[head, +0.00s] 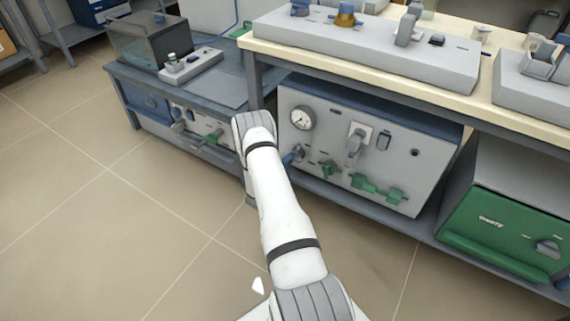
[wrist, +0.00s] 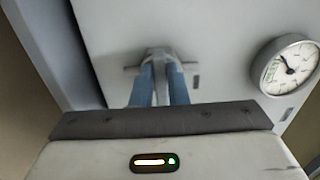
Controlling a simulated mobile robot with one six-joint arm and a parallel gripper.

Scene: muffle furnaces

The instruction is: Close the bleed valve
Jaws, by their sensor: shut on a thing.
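A small grey valve with a thin crossbar (wrist: 160,56) sits on a pale panel in the wrist view; no label on it is readable. My gripper (wrist: 160,84) has two blue fingers, closed together on the valve's grey body, with the crossbar showing beyond the fingertips. In the head view the blue fingers of my gripper (head: 291,158) show at the left of the grey cabinet front, below the round gauge (head: 302,118). There, my arm hides the wrist, and the valve is too small to make out clearly.
The gauge (wrist: 287,66) is right of the fingers in the wrist view. Green valves (head: 378,188) and a grey switch handle (head: 355,140) are further right on the cabinet. A table leg (head: 255,85) and low bench (head: 215,88) stand close left. The floor in front is clear.

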